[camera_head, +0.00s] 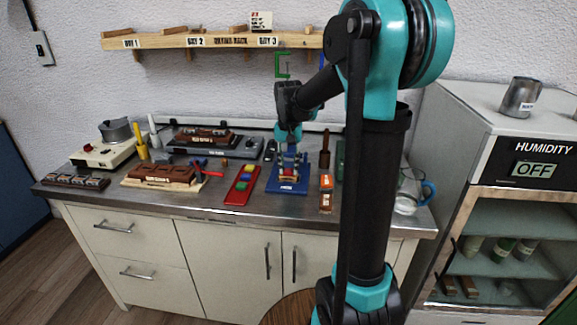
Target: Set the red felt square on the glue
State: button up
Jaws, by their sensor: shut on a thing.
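My gripper (290,160) reaches down over a blue stand (286,187) on the counter. It is shut on a small red piece (288,172), which looks like the red felt square. The piece is low over a brownish part on the blue stand. I cannot tell whether it touches that part. The glue cannot be made out at this size. A red tray (233,198) with green, blue and yellow squares lies just left of the blue stand.
Wooden action parts (165,173) and red-handled pliers (206,174) lie to the left. An orange-and-brown block (326,191) stands close right of the blue stand. A glass jug (408,195) is near the right end. A humidity cabinet (520,190) stands at the right.

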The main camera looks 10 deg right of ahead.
jog(key=o, duration=0.8)
jog(key=shift+c, duration=0.2)
